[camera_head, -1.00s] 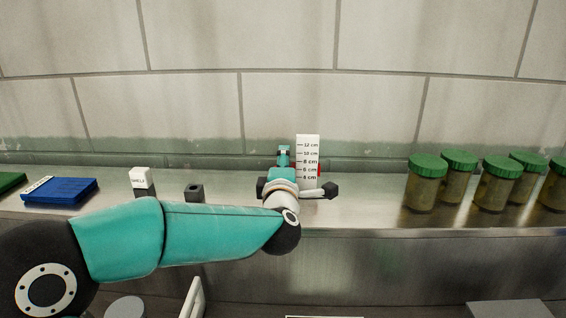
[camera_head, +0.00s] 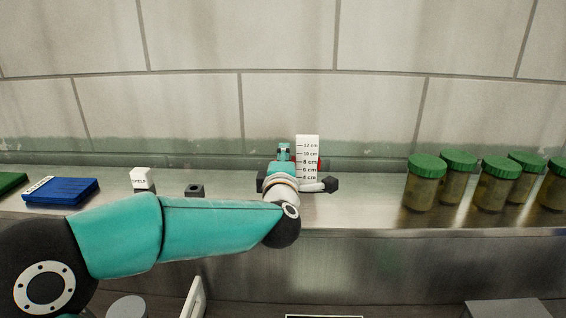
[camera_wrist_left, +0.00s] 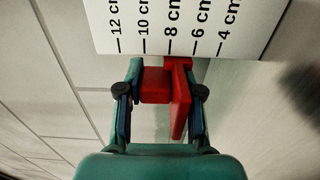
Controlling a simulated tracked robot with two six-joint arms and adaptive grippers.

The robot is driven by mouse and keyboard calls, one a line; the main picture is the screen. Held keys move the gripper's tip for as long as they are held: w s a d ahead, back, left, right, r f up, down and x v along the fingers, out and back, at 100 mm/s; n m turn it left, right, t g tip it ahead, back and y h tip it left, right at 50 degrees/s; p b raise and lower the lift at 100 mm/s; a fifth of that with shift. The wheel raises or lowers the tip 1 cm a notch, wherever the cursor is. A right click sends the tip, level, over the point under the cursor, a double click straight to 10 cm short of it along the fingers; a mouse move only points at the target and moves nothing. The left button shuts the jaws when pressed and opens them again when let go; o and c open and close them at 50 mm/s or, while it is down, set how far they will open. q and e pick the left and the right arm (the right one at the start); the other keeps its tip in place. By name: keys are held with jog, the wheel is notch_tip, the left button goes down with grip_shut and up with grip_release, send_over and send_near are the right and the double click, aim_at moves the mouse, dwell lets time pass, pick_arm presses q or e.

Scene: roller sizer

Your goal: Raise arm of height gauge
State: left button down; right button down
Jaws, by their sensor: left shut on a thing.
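The height gauge's white scale (camera_head: 308,156) stands upright on the metal bench near the wall, with marks from 4 cm to 12 cm. It also shows at the top of the left wrist view (camera_wrist_left: 185,25). The gauge's red arm (camera_wrist_left: 155,86) sits between the fingers of my left gripper (camera_wrist_left: 160,80), which is shut on it. In the left wrist view the red part lies near the 8 cm and 6 cm marks; its exact reading is unclear. In the head view my left gripper (camera_head: 284,154) hides most of the red arm. My right gripper is out of view.
Several green-lidded jars (camera_head: 425,183) stand on the right of the bench. A white-topped dark block (camera_head: 143,180), a small dark block (camera_head: 194,190) and a blue tray (camera_head: 62,191) are on the left. Bench between gauge and jars is clear.

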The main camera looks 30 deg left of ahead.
pick_arm(q)
notch_tip(320, 180, up, 6)
jog(key=p, duration=0.2)
jog(key=shift+p, duration=0.3)
jog(key=shift+a+r, duration=0.1)
jog(key=shift+r, duration=0.05)
jog(key=c, duration=0.9)
grip_release()
jog(key=shift+s, duration=0.1)
jog(key=shift+s+d, duration=0.35)
jog(key=shift+s, duration=0.05)
jog(key=v, duration=1.1)
jog(key=shift+a, duration=0.1)
